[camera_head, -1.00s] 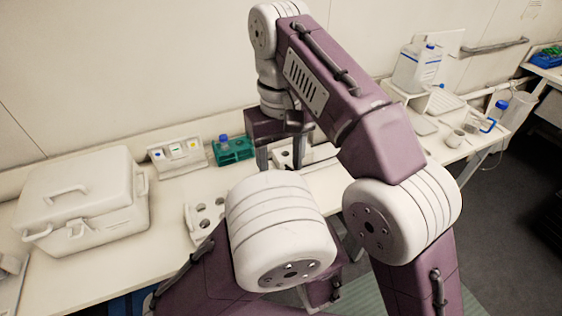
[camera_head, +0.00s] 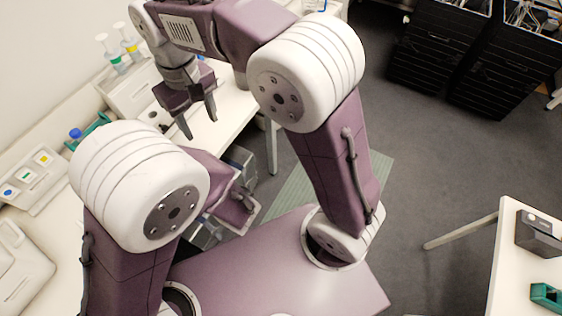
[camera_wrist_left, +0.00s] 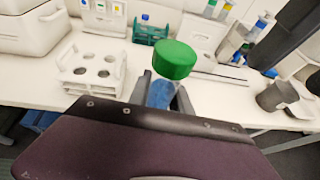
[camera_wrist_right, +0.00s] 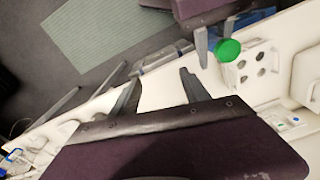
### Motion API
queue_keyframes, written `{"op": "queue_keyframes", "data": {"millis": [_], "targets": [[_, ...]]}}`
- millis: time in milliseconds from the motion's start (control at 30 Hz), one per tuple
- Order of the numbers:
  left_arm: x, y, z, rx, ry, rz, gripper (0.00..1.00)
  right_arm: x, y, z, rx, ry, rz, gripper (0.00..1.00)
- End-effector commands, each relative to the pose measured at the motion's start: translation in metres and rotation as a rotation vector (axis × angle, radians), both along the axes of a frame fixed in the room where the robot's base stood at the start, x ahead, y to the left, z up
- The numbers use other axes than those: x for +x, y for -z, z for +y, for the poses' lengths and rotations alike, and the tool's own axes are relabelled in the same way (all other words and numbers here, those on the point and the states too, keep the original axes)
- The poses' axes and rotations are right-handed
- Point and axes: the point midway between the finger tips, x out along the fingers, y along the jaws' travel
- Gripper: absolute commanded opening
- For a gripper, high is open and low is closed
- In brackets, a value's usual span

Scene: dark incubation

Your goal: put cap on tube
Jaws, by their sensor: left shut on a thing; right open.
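In the left wrist view, my left gripper (camera_wrist_left: 163,88) is shut on a blue tube (camera_wrist_left: 160,95). A wide green cap (camera_wrist_left: 174,59) shows at the tube's upper end; whether it is fully seated I cannot tell. In the head view my left arm hides the tube and cap.
A white rack with round holes (camera_wrist_left: 93,72) stands on the bench, left of the held tube in the left wrist view. Behind are a green rack (camera_wrist_left: 146,37) and a large white box (camera_wrist_left: 32,27). A grey cup (camera_wrist_left: 277,97) stands at right.

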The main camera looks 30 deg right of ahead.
Motion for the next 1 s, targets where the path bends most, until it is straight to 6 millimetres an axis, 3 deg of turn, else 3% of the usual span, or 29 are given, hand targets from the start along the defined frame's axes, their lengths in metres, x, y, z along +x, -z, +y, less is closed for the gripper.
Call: {"op": "queue_keyframes", "data": {"millis": [33, 200, 400, 600, 1000], "targets": [[0.0, 0.0, 0.0, 0.0, 0.0, 0.0, 0.0, -0.003, 0.018, -0.022, 0.001, 0.047, 0.0, 0.54], [0.0, 0.0, 0.0, 0.0, 0.0, 0.0, 0.0, -0.028, 0.077, -0.085, 0.011, 0.192, -0.025, 0.54], [0.0, 0.0, 0.0, 0.0, 0.0, 0.0, 0.0, -0.078, 0.128, -0.137, 0.015, 0.329, -0.053, 0.54], [0.0, 0.0, 0.0, 0.0, 0.0, 0.0, 0.0, -0.108, 0.148, -0.156, 0.013, 0.39, -0.069, 0.54], [0.0, 0.0, 0.0, 0.0, 0.0, 0.0, 0.0, -0.111, 0.149, -0.157, 0.013, 0.394, -0.071, 0.54]]}}
